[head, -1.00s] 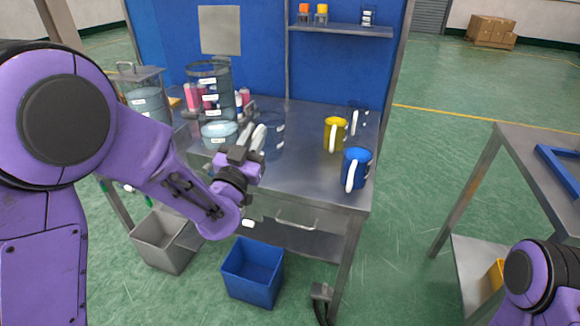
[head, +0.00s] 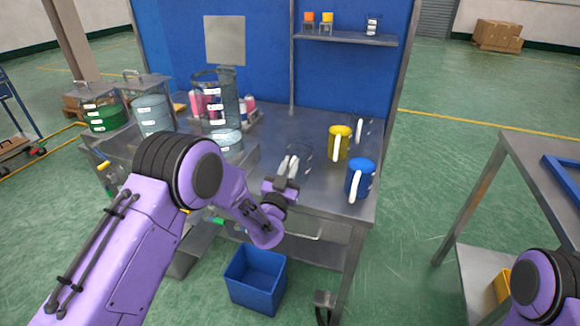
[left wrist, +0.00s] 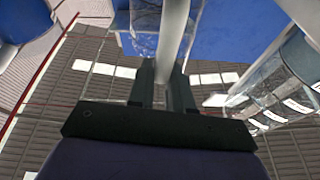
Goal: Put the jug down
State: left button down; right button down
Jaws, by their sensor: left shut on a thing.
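A clear, see-through jug (head: 302,153) with a white handle is at the front middle of the metal bench (head: 270,200) in the head view. My left gripper (head: 281,182) is shut on its white handle. In the left wrist view the handle (left wrist: 173,40) stands between the two dark fingers (left wrist: 163,85), with the clear jug wall around it. The jug looks about upright; I cannot tell whether its base touches the bench. My right gripper is out of view; only part of my right arm shows at the lower right.
A yellow jug (head: 339,145), a blue jug (head: 360,178) and another clear jug (head: 361,130) stand to the right. A large clear vessel (head: 214,95) and a shallow container (head: 229,143) are to the left. A blue bin (head: 256,277) is on the floor. Bare bench lies between held and coloured jugs.

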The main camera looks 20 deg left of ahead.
pick_arm(q)
jog(key=shift+f, duration=0.2)
jog(key=c, duration=1)
grip_release()
jog(key=shift+r, duration=0.1)
jog(key=shift+c, duration=0.2)
jog(key=shift+r, duration=0.25)
jog(key=b+v, duration=0.3)
jog(key=v, duration=0.8)
jog(key=s+a+f+n+g+y, duration=0.1)
jog(key=s+a+f+g, duration=0.2)
jog(key=f, duration=0.4)
jog(key=s+a+f+n+g+y, duration=0.1)
jog(key=s+a+f+n+g, duration=0.15)
jog(key=s+f, duration=0.4)
jog(key=s+a+f+n+g+y, duration=0.1)
jog(key=s+f+g, duration=0.3)
jog(key=f, duration=0.4)
jog(key=s+a+f+n+g, duration=0.1)
jog(key=s+f+g, duration=0.2)
jog(key=s, duration=0.4)
jog(key=s+a+f+n+g, duration=0.1)
jog(key=s+f+n+g, duration=0.1)
jog(key=s, duration=0.5)
jog(key=s+a+f+n+g+y, duration=0.1)
jog(key=s+f+g, duration=0.3)
jog(key=s, duration=0.4)
jog(key=shift+a+f, duration=0.35)
jog(key=shift+f, duration=0.25)
